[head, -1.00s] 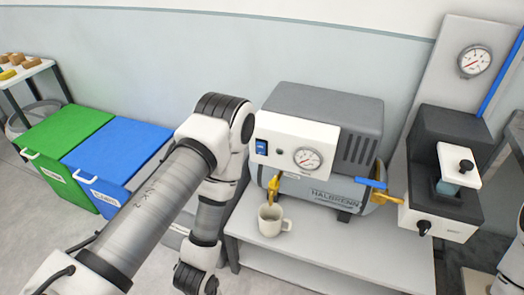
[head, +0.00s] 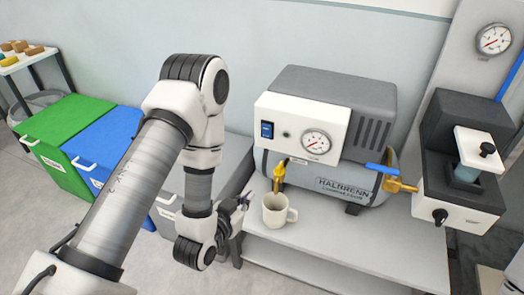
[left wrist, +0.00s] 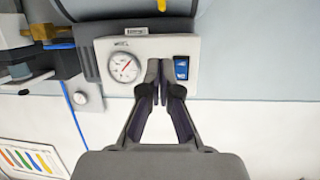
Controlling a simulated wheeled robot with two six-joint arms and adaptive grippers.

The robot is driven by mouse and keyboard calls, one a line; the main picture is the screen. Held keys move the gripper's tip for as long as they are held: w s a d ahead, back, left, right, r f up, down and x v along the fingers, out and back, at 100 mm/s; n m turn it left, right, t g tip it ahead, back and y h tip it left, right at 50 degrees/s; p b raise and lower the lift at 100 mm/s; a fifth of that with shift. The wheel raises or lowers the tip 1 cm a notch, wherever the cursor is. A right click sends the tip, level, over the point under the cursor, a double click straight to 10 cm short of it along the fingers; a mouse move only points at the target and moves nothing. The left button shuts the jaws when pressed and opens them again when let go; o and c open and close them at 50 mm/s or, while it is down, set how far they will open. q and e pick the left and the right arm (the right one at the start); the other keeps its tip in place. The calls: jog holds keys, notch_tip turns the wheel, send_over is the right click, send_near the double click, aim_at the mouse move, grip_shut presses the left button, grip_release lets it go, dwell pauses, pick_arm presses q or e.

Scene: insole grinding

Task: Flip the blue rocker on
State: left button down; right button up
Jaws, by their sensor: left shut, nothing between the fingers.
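The blue rocker (head: 267,129) is set in the left part of the white front panel (head: 290,112) of the grey compressor (head: 335,85). The left wrist view shows the panel upside down, with the blue rocker (left wrist: 181,70) just right of my fingertips. My left gripper (head: 245,200) is below and left of the panel in the head view, apart from it. In the left wrist view its fingers (left wrist: 155,70) are together and empty, overlapping the panel between gauge and rocker. My right gripper is out of view.
A pressure gauge (head: 316,142) sits right of the rocker. A blue-lever brass valve (head: 392,181) is at the right. The bench top's front (head: 330,245) is clear.

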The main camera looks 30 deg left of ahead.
pick_arm(q)
jog(key=w+a+r+n+t+y+b, duration=0.1)
jog(key=w+a+r+t+b, duration=0.2)
jog(key=b, duration=0.4)
notch_tip(320, 180, up, 2)
jog(key=shift+w+a+n+t+y, duration=0.2)
jog(key=shift+w+n+t+y, duration=0.2)
jog(key=shift+t, duration=0.5)
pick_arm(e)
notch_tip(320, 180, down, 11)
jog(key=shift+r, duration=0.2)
pick_arm(q)
send_near(265, 128)
jog(key=w, duration=0.4)
jog(key=w+r, duration=0.1)
jog(key=w, duration=0.2)
jog(key=shift+w+a+r, duration=0.1)
jog(key=shift+a, duration=0.1)
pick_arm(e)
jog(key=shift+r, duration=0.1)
